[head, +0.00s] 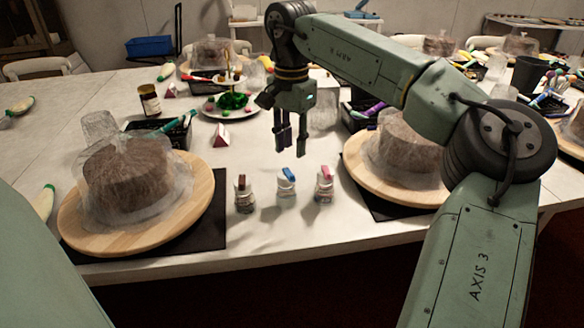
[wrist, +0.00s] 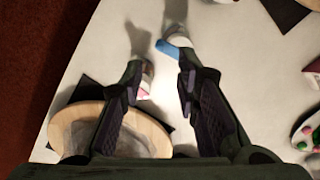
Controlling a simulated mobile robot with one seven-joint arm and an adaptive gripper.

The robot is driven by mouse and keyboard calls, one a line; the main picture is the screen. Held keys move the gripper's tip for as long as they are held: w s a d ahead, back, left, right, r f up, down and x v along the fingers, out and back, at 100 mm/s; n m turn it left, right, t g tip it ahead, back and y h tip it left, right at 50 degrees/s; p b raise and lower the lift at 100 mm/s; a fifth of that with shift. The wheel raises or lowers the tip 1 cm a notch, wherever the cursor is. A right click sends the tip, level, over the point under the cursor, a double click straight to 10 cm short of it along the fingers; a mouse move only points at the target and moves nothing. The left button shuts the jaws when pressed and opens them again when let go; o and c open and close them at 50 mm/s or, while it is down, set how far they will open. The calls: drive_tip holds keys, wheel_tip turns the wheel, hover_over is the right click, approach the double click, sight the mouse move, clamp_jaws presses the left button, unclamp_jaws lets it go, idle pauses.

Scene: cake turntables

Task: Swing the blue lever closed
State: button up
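The blue lever (head: 288,174) is on the middle bottle (head: 286,189) and is tilted up at an angle. In the wrist view the blue lever (wrist: 173,48) shows just beyond the right fingertip. The pink-lever bottle (head: 324,187) is to its right and the brown-lever bottle (head: 244,194) to its left. My gripper (head: 290,150) points down above and behind the middle bottle. Its fingers (wrist: 160,82) are apart, with nothing held. The left finger partly hides the pink-lever bottle in the wrist view.
Covered cakes stand on wooden turntables at left (head: 190,215) and right (head: 360,170) of the bottles. A plate with a green decoration (head: 232,101) and a small pink-and-white triangular piece (head: 220,136) lie behind. The table around the bottles is clear.

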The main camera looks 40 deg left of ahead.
sight(292, 175)
wheel_tip(292, 175, down, 7)
drive_tip(key=shift+f+p, duration=0.1)
drive_tip(key=shift+p, duration=0.25)
drive_tip(key=shift+c, duration=0.4)
clamp_jaws()
